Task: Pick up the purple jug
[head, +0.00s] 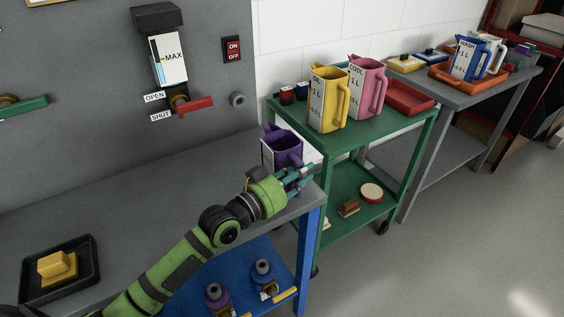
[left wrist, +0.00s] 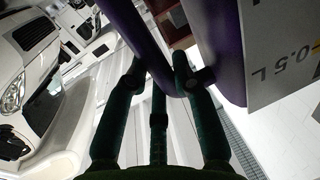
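The purple jug (head: 284,147) stands upright at the far right corner of the grey bench top, with a white label on its side. In the left wrist view its handle (left wrist: 140,40) runs down from the top between my fingers, and its white scale label (left wrist: 285,55) reads 0.5 L. My left gripper (head: 298,178) is at the jug's handle side; it also shows in the left wrist view (left wrist: 158,75). The fingers are apart, one on each side of the handle. I cannot tell whether they touch it. My right gripper is out of view.
A green cart (head: 372,137) beside the bench holds a yellow jug (head: 327,100), a pink jug (head: 366,88) and a red tray (head: 408,97). A black tray (head: 85,277) with a yellow block lies at the bench's left. Bottles (head: 262,273) stand on the blue shelf below.

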